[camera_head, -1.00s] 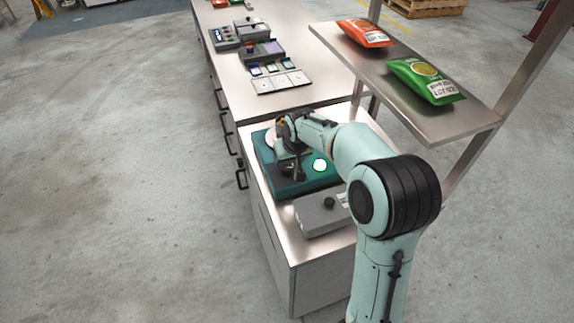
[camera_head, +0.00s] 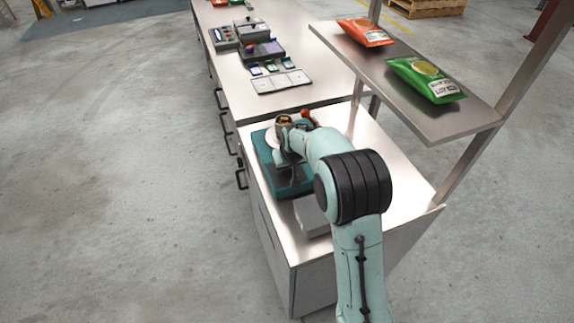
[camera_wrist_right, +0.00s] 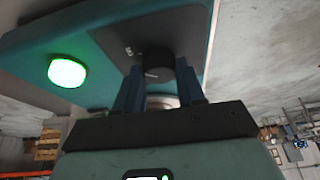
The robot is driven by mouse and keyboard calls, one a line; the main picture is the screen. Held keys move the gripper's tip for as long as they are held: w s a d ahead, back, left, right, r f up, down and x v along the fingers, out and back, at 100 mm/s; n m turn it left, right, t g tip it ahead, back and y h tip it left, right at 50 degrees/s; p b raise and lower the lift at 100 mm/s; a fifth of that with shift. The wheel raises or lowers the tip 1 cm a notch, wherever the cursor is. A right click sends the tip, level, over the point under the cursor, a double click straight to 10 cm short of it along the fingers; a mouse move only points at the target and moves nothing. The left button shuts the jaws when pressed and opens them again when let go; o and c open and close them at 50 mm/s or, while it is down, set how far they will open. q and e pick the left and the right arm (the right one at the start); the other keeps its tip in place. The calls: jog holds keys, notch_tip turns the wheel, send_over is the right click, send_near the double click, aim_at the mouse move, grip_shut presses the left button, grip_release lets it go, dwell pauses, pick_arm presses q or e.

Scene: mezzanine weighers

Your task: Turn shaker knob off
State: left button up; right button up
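The shaker (camera_head: 268,170) is a teal box on the near end of the steel bench. In the right wrist view its teal top (camera_wrist_right: 60,35) carries a dark round knob (camera_wrist_right: 157,62) and a lit green lamp (camera_wrist_right: 67,72). My right gripper (camera_head: 287,178) reaches down to the shaker's top in the head view, where the arm hides the lamp. In the wrist view the right gripper's fingers (camera_wrist_right: 158,82) stand on both sides of the knob and appear to touch it. Small pale marks show beside the knob. My left gripper is not in view.
A grey box (camera_head: 310,215) sits just in front of the shaker, partly behind my arm. A steel shelf (camera_head: 400,105) with an orange bag (camera_head: 365,32) and a green bag (camera_head: 425,78) overhangs the right side. The floor on the left is clear.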

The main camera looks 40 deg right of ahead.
jog(key=shift+f+n+b, duration=0.1)
jog(key=shift+n+b, duration=0.3)
jog(key=n+b, duration=0.1)
jog(key=n+y+b, duration=0.1)
jog(key=n, duration=0.1)
jog(key=shift+s+d+f+y, duration=0.1)
jog(key=shift+d+y, duration=0.15)
jog(key=shift+y, duration=0.05)
jog(key=n+y+b, duration=0.1)
jog(key=n, duration=0.2)
jog(key=shift+n+y, duration=0.3)
jog(key=shift+n, duration=0.5)
jog(key=shift+n+g+y, duration=0.3)
jog(key=shift+n+y, duration=0.1)
jog(key=shift+n, duration=0.5)
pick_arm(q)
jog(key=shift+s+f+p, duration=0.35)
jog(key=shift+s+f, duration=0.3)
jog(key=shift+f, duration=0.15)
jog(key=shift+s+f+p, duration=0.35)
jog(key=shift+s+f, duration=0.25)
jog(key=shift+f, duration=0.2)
pick_arm(e)
jog(key=shift+d+n+g+y, duration=0.1)
jog(key=shift+n+g+y, duration=0.4)
jog(key=shift+n, duration=1.3)
